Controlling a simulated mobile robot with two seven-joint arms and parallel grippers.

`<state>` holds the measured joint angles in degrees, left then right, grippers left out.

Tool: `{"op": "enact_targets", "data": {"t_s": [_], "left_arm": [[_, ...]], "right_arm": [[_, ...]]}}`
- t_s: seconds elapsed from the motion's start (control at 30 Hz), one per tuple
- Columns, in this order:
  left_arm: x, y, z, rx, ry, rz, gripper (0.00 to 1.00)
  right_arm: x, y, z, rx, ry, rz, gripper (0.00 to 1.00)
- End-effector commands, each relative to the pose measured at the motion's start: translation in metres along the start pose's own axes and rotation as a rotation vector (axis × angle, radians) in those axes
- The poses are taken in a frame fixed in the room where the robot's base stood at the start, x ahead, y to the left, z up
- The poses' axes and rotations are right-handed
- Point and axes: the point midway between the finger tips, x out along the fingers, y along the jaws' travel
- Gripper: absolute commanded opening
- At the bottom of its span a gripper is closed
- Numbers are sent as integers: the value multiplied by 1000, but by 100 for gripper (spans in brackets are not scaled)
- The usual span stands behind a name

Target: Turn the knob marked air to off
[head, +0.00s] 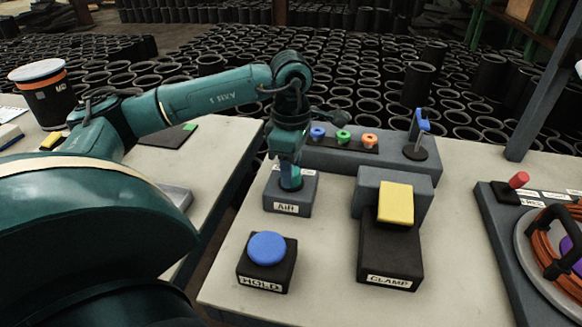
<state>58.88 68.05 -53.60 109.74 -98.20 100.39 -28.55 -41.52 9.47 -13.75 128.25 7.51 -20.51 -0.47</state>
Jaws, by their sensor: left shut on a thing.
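The grey box marked AIR (307,200) stands on the pale table at the middle, its label facing me. My left gripper (290,184) reaches down onto the top of this box from above and is shut on its knob. The gripper's fingers hide most of the knob, so I cannot tell which way it points, and I read no off mark. My right gripper is not in view.
A yellow-topped box marked CLAMP (391,250) is to the right. Behind are small coloured knobs (343,138) and an upright blue lever (422,122). An orange coil (551,250) lies far right.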

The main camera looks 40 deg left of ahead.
Motion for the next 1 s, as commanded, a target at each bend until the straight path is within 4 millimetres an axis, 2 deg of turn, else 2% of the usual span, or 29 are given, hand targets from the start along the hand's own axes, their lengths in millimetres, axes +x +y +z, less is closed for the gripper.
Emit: {"op": "enact_targets", "data": {"t_s": [0.3, 0.77, 0.8, 1.0], "left_arm": [[0, 0, 0, -88, -1, 1, 14], [0, 0, 0, -100, -1, 2, 14], [0, 0, 0, -100, -1, 2, 40], [0, 0, 0, -99, -1, 1, 56]], "right_arm": [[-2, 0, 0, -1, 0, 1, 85], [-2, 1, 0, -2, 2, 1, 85], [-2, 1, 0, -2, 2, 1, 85], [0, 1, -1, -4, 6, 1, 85]]}}
